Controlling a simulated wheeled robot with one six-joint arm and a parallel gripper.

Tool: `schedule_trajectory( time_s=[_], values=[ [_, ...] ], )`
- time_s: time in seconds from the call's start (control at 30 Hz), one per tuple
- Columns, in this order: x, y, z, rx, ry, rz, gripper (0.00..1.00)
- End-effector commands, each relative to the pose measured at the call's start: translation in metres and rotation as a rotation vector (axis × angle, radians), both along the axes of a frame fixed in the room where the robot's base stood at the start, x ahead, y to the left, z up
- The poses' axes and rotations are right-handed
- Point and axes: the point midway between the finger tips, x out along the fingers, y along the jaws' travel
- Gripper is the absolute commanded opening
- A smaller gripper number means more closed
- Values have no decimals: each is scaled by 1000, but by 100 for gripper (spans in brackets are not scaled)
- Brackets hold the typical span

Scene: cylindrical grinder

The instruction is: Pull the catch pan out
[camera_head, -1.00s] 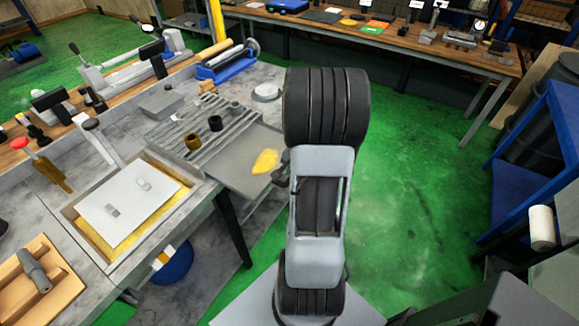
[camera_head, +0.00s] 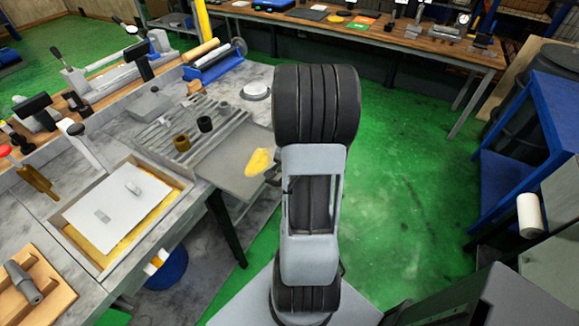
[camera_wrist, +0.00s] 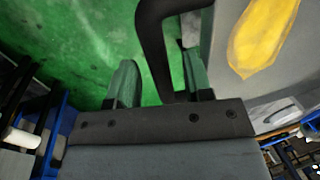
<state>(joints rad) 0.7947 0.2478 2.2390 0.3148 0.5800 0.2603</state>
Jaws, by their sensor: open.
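The catch pan (camera_head: 218,172) is a flat grey tray. It sticks out from under a slotted grate at the bench's right edge, with a yellow piece (camera_head: 258,161) near its outer end. In the wrist view the grey pan surface and the yellow piece (camera_wrist: 262,38) fill the upper right. A black curved handle (camera_wrist: 158,50) runs down between the two green fingers of my gripper (camera_wrist: 160,85). The fingers stand apart, with a gap at least on the handle's left side. In the head view my arm hides most of the gripper.
A bench leg (camera_head: 228,228) stands below the pan. Open green floor (camera_head: 410,190) lies right of my arm; a blue shelf (camera_head: 505,190) stands farther right.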

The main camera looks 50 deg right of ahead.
Motion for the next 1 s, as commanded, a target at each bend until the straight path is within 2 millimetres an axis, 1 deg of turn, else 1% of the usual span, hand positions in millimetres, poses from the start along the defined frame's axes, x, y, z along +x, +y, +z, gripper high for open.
schedule_trajectory(
  time_s=[0.07,0.17,0.5,0.7,0.83,1.0],
  values=[
    [0,-1,4,-2,-3,-1,46],
    [-2,-2,16,-3,-4,0,46],
    [-15,-5,83,-5,-4,-2,46],
    [-21,-6,114,-4,-2,-1,46],
    [-23,-7,127,-3,-2,-1,46],
    [-25,-7,134,-1,-1,-1,46]
  ],
)
